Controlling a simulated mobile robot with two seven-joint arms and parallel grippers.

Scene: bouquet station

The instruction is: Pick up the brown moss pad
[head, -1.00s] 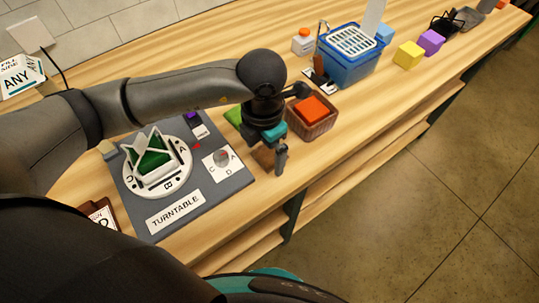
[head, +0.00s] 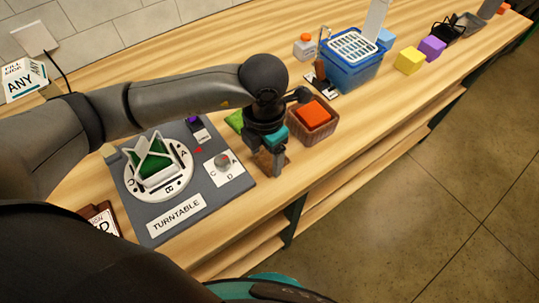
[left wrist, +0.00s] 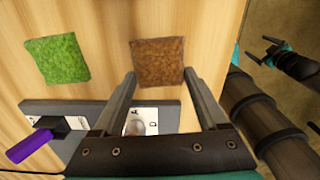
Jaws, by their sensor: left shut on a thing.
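The brown moss pad (left wrist: 157,61) is a flat square on the wooden bench, between the two fingertips of my left gripper (left wrist: 159,73) in the left wrist view. The gripper is shut on the pad, with one finger at each side. In the head view the pad (head: 263,160) is partly hidden behind the left gripper (head: 271,166). My right gripper (left wrist: 264,51) shows at the upper right of the left wrist view, away from the pad, with its fingers apart.
A green moss pad (left wrist: 57,59) lies left of the brown one. The turntable base (head: 234,186) is close by, with its round plate and a knob panel. A brown basket (head: 314,130) with an orange block stands just right of the gripper. A blue crate (head: 352,70) is farther back.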

